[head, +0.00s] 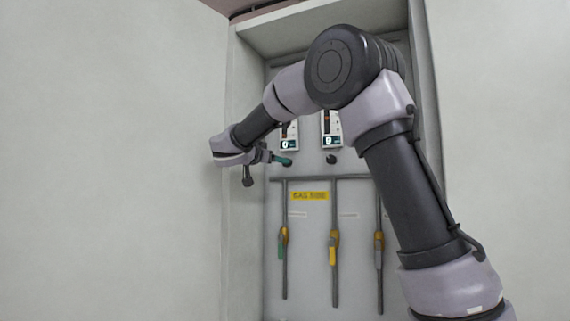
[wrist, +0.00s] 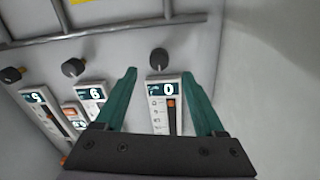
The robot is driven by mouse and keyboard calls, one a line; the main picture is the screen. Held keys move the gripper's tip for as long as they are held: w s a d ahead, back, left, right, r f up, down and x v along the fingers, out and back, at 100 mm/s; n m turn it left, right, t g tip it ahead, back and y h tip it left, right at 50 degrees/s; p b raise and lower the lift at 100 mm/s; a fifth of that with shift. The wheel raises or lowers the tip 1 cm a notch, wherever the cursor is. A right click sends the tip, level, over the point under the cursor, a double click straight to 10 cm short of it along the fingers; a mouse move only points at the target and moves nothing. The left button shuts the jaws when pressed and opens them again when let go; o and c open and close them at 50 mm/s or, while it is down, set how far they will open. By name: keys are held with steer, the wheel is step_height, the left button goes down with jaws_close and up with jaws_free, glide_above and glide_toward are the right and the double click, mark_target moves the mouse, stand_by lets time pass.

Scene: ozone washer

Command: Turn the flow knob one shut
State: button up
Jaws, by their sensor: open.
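Several round dark knobs sit on a grey panel. In the wrist view, one dark knob (wrist: 159,59) is just beyond my fingertips and between their lines, apart from both. A second dark knob (wrist: 73,68) is to its left. I cannot read which is flow knob one. My gripper (wrist: 168,75) is open and empty, with green fingers, in front of a white flow meter (wrist: 165,105) showing 0. In the head view my gripper (head: 287,160) is at the panel's left side, below the left meter (head: 289,136); it hides the knob there. Another knob (head: 331,158) is visible to the right.
Below the knobs, a horizontal pipe (head: 325,178) and vertical pipes with coloured valve handles (head: 333,255) stand out from the panel. A yellow sign (head: 309,196) is between them. Recess side walls (head: 245,200) border the panel. My arm covers the panel's right side.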

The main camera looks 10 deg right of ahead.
steer(key=x, duration=0.7)
jaws_close()
